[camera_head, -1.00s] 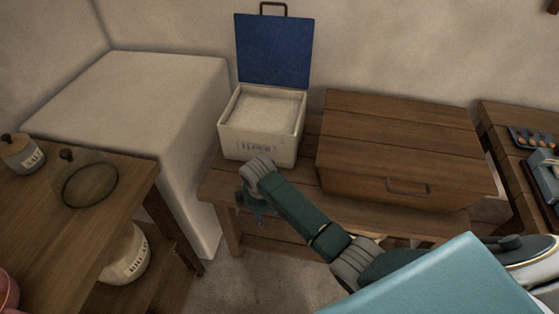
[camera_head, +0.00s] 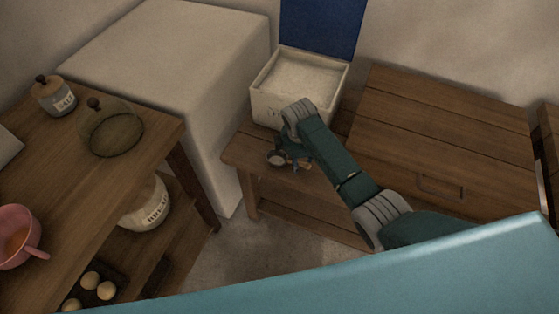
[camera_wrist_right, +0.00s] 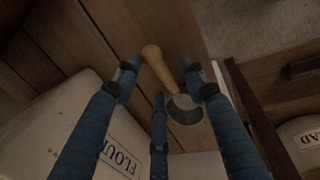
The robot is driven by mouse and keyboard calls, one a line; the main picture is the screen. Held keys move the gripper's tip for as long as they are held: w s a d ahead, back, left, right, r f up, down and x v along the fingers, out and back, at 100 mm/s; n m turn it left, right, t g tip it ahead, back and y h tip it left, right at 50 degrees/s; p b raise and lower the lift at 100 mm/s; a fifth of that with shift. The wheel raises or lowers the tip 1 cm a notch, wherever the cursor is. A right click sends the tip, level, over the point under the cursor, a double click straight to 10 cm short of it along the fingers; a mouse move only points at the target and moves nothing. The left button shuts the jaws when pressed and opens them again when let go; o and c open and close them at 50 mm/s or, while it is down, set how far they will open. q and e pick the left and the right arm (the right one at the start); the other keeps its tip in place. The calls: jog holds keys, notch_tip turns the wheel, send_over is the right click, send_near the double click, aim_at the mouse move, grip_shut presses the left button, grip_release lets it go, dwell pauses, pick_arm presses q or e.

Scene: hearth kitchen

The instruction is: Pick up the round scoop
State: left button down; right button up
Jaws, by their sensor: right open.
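The round scoop (camera_head: 276,157) lies on the low wooden bench in front of the flour box. In the right wrist view it has a round metal cup (camera_wrist_right: 184,110) and a light wooden handle (camera_wrist_right: 158,64). My right gripper (camera_head: 291,158) is over the scoop and hides part of it in the head view. In the right wrist view its blue fingers (camera_wrist_right: 160,82) are spread apart, with the handle between their tips as seen from above. I cannot tell whether any finger touches it. My left gripper is out of view.
The open flour box (camera_head: 264,104) with its blue lid (camera_head: 322,26) up stands just behind the gripper. A wooden chest (camera_head: 420,135) is to the right. The left table (camera_head: 60,170) carries a salt jar (camera_head: 60,98), glass dome (camera_head: 112,130) and pink pan (camera_head: 14,232).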

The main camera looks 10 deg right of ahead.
jog(key=shift+w+d+f, duration=0.15)
jog(key=shift+f, duration=0.6)
jog(key=shift+w+d+f, duration=0.1)
jog(key=shift+f, duration=0.6)
grip_shut()
jog(key=shift+r, duration=0.15)
notch_tip(320, 180, up, 20)
jog(key=shift+p, duration=0.35)
